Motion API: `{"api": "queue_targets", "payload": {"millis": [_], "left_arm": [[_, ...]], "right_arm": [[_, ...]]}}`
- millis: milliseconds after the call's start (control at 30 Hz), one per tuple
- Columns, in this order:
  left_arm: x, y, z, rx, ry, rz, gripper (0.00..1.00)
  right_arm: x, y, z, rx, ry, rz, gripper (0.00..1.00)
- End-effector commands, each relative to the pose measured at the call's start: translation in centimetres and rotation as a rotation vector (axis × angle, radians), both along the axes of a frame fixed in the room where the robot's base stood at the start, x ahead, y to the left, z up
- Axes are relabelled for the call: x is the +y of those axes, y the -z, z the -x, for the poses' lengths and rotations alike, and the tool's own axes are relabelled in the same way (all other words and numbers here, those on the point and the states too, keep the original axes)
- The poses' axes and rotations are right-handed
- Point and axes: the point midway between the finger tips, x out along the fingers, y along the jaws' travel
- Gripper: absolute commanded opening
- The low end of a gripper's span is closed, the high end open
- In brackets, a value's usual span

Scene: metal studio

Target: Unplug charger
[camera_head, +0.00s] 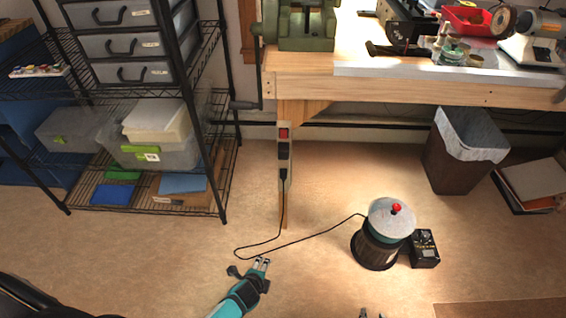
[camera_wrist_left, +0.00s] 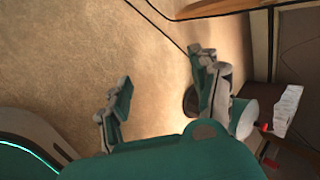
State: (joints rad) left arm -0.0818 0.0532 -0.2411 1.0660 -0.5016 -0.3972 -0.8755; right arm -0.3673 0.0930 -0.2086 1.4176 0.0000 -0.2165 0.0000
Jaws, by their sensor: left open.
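The black charger plug (camera_head: 283,175) sits in the lower end of a grey power strip (camera_head: 284,155) fixed upright on the wooden bench leg. Its thin black cord hangs to the floor and runs right to a round drum machine (camera_head: 388,222) with a red knob. My left gripper (camera_head: 251,271) is low in front of the bench leg, below the plug and apart from it. It is open and empty, its fingers spread in the left wrist view (camera_wrist_left: 165,95). Only the tips of what looks like my right gripper (camera_head: 371,314) show at the bottom edge.
A wire shelf (camera_head: 150,203) with bins stands left of the bench leg. The wooden workbench (camera_head: 400,88) overhangs the strip. A small black box (camera_head: 424,248) is beside the drum machine, and a lined bin (camera_head: 460,150) stands farther right. The floor before the leg holds only cord.

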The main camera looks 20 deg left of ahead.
Motion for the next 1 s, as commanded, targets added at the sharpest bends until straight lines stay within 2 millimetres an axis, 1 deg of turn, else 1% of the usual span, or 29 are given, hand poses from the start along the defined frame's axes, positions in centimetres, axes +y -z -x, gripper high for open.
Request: {"api": "queue_targets", "payload": {"millis": [33,67,100,167,200,233,267,300,367,400,467,500,567,600,700,733,800,867,1000], "left_arm": [[-0.3,0.0,-2.6,-0.049,0.067,-0.065,0.63],[-0.4,-0.6,-3.9,-0.075,0.108,-0.109,0.63],[-0.5,-1.5,-5.7,-0.11,0.164,-0.172,0.63],[-0.6,-3.0,-8.3,-0.163,0.24,-0.274,0.63],[-0.7,-4.1,-9.9,-0.197,0.288,-0.345,0.63],[-0.8,-5.0,-11.1,-0.222,0.322,-0.402,0.63],[-0.8,-6.0,-12.3,-0.248,0.353,-0.458,0.63],[-0.9,-7.3,-13.7,-0.28,0.393,-0.538,0.63],[-0.9,-9.5,-15.7,-0.325,0.445,-0.663,0.63],[-1.0,-11.0,-17.0,-0.354,0.476,-0.75,0.63],[-0.9,-13.4,-18.5,-0.39,0.51,-0.881,0.63],[-0.9,-15.1,-19.4,-0.412,0.527,-0.968,0.63],[-0.8,-17.4,-20.4,-0.432,0.544,-1.092,0.63],[-0.8,-18.9,-20.9,-0.443,0.55,-1.167,0.63],[-0.6,-22.0,-21.6,-0.454,0.553,-1.32,0.63],[-0.6,-22.8,-21.7,-0.456,0.553,-1.355,0.63],[-0.6,-24.1,-21.8,-0.456,0.551,-1.419,0.63],[-0.5,-25.0,-21.9,-0.454,0.548,-1.455,0.63],[-0.4,-25.7,-21.9,-0.452,0.546,-1.485,0.63]], "right_arm": [[0.5,-0.4,-1.6,-0.06,-0.002,-0.014,0.4],[0.7,-1.4,-2.5,-0.094,-0.003,-0.023,0.4],[1.1,-2.6,-3.5,-0.14,-0.004,-0.034,0.4],[1.5,-4.7,-5.0,-0.211,-0.007,-0.052,0.4],[1.8,-6.2,-5.8,-0.258,-0.008,-0.063,0.4],[2.0,-7.4,-6.4,-0.295,-0.008,-0.072,0.4],[2.2,-8.6,-6.9,-0.332,-0.009,-0.081,0.4],[2.4,-10.3,-7.5,-0.382,-0.01,-0.094,0.4],[2.7,-12.9,-8.2,-0.457,-0.012,-0.113,0.4],[2.8,-14.6,-8.4,-0.509,-0.013,-0.126,0.4],[3.0,-17.4,-8.5,-0.583,-0.015,-0.145,0.4],[3.0,-19.2,-8.5,-0.633,-0.016,-0.158,0.4],[3.0,-21.7,-8.2,-0.7,-0.017,-0.174,0.4],[3.0,-23.3,-7.9,-0.741,-0.018,-0.185,0.4],[2.9,-26.5,-7.0,-0.822,-0.019,-0.206,0.4],[2.8,-27.3,-6.8,-0.842,-0.019,-0.211,0.4],[2.7,-28.6,-6.3,-0.875,-0.02,-0.22,0.4],[2.7,-29.4,-6.0,-0.893,-0.02,-0.224,0.4],[2.6,-30.3,-5.7,-0.909,-0.021,-0.229,0.4]]}}
